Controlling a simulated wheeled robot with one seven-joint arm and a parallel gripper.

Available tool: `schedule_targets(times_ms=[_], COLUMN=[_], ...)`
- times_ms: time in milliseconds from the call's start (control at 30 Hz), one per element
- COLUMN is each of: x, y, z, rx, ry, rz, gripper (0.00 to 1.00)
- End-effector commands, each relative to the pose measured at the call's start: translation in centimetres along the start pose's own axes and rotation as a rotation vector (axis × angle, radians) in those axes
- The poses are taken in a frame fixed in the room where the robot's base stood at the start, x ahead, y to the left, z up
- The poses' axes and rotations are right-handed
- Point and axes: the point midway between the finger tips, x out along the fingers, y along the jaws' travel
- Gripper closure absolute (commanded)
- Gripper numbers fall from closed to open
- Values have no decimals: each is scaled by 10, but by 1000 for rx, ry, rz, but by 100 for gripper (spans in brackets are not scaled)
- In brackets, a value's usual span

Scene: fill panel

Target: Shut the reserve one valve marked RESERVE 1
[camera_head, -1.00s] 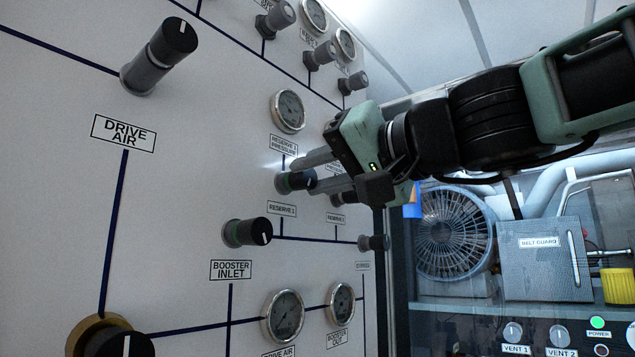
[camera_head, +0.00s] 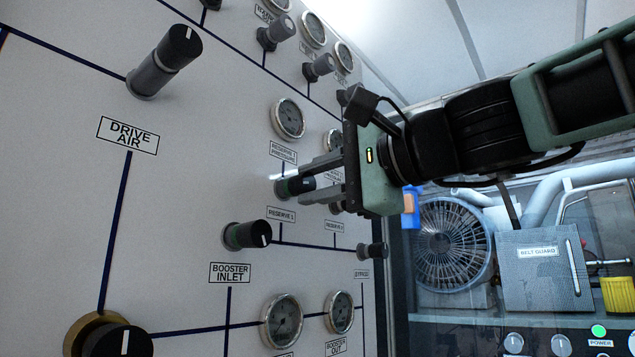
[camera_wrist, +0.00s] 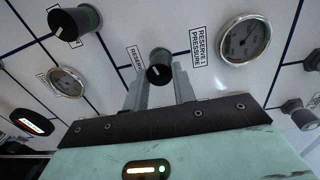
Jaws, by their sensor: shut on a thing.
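The RESERVE 1 valve is a dark knob with a green band at its base (camera_head: 283,188), on the white panel above the RESERVE 1 label (camera_head: 281,215). My gripper (camera_head: 304,184) reaches it from the right, with one finger above the knob and one below. It is shut on the knob. In the wrist view the knob (camera_wrist: 159,58) sits between the two grey fingers, and a short white mark shows on its end face. The label beside it in the wrist view (camera_wrist: 135,59) is partly hidden by a finger.
The reserve pressure gauge (camera_head: 288,118) is above the knob. The RESERVE 2 knob is mostly hidden behind my gripper. A booster inlet knob (camera_head: 247,235) is at lower left, a small bypass knob (camera_head: 372,251) at lower right. A fan (camera_head: 452,243) stands behind at right.

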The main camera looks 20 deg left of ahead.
Motion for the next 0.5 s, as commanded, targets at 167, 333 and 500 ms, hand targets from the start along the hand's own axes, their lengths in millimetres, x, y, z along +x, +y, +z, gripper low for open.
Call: schedule_targets(times_ms=[167, 333, 500], x=[0, 0, 0], y=[1, 1, 2], z=[-2, -1, -1], rx=[167, 328, 490], ry=[-5, -12, -19], rz=[-1, -2, -3], gripper=[96, 97, 97])
